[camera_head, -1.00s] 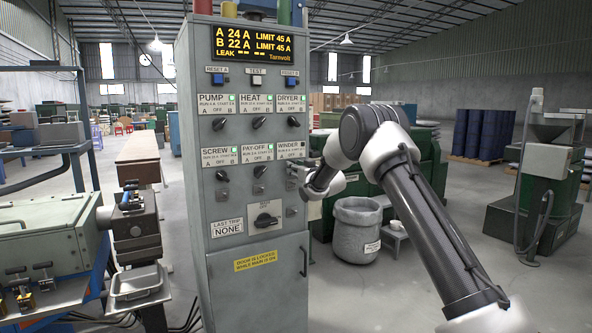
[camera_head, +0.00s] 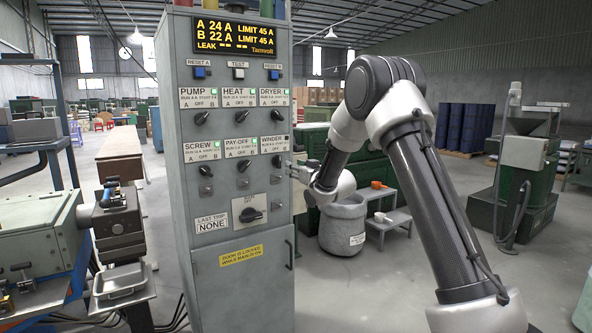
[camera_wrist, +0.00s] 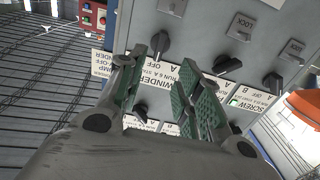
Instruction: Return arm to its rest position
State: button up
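My arm reaches in from the right in the head view, elbow raised. My gripper (camera_head: 298,171) is just right of the grey control cabinet (camera_head: 240,285), beside the WINDER knob (camera_head: 276,161). In the wrist view my gripper (camera_wrist: 156,78) has its two green-padded fingers apart with nothing between them. The WINDER knob (camera_wrist: 160,43) shows beyond the fingertips, seemingly clear of them. The WINDER lamp (camera_head: 286,138) is dark; lamps on the other labels glow green.
The cabinet's display (camera_head: 236,36) reads A 24 A, B 22 A. A grey bin (camera_head: 342,228) and a small step stand (camera_head: 388,215) with orange items are behind my arm. Green machinery (camera_head: 525,170) stands at the right. Open floor lies on the right.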

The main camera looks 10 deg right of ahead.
jog(key=s+d+f+m+g+h, duration=0.1)
jog(key=s+d+f+g+h, duration=0.1)
jog(key=s+f+g, duration=0.35)
jog(key=s+d+f+g+h, duration=0.2)
jog(key=d+f, duration=0.1)
jog(key=f, duration=0.6)
jog(key=s+d+r+m+g+h, duration=0.1)
jog(key=s+d+g, duration=0.1)
jog(key=s, duration=0.7)
jog(key=s+d+r+g+h, duration=0.1)
jog(key=s+d+g, duration=0.15)
jog(key=s, duration=0.65)
jog(key=s+r, duration=0.4)
jog(key=s, duration=0.6)
jog(key=s+d+r+m, duration=0.1)
jog(key=s+r, duration=0.3)
jog(key=s, duration=0.7)
jog(key=s+r, duration=0.5)
jog(key=s, duration=0.6)
jog(key=shift+d+m+g, duration=0.3)
jog(key=shift+g, duration=0.1)
jog(key=shift+a+f, duration=0.1)
